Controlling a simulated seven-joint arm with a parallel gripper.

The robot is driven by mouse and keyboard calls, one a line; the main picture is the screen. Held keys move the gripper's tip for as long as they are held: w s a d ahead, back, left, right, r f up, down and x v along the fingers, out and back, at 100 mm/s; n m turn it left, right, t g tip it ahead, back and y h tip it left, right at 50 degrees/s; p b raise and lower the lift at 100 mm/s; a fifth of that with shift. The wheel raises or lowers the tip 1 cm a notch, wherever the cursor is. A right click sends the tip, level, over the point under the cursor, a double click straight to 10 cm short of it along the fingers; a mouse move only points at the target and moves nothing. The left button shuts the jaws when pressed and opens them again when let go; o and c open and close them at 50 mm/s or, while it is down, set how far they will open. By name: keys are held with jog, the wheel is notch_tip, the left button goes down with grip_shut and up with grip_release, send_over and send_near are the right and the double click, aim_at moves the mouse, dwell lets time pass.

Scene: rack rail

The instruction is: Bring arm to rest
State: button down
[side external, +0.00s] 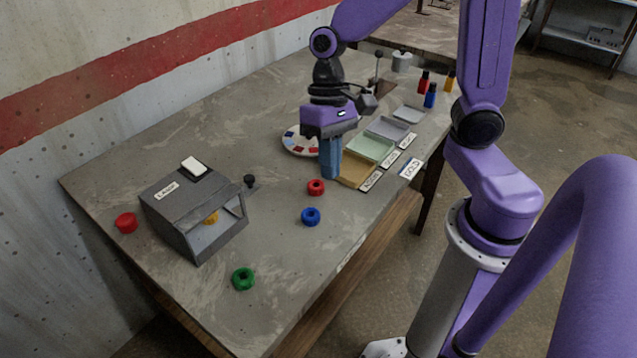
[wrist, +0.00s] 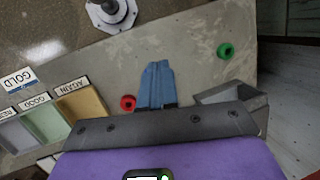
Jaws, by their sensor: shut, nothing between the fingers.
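My gripper (side external: 330,176) points down over the middle of the table (side external: 278,262), its blue fingers closed together with nothing between them. In the wrist view the fingers of my gripper (wrist: 158,64) lie side by side. A red ring (side external: 316,187) and a blue ring (side external: 311,216) lie on the table just in front of the gripper in the side view. The red ring also shows left of the fingers in the wrist view (wrist: 128,102). The exact height of the fingertips above the table is hard to tell.
A grey laser box (side external: 172,218) holds an orange piece (side external: 211,218). A green ring (side external: 243,279) and a red piece (side external: 126,222) lie near it. A round dial plate (side external: 297,142) and labelled trays (side external: 371,147) are close to the gripper. Bottles (side external: 430,96) stand farther back.

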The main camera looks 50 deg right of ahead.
jog(key=s+d+r+n+t+h, duration=0.2)
jog(key=s+d+n, duration=0.2)
jog(key=s+n, duration=0.8)
jog(key=shift+d+n+t, duration=0.15)
jog(key=shift+n+t, duration=0.15)
jog(key=shift+n, duration=0.6)
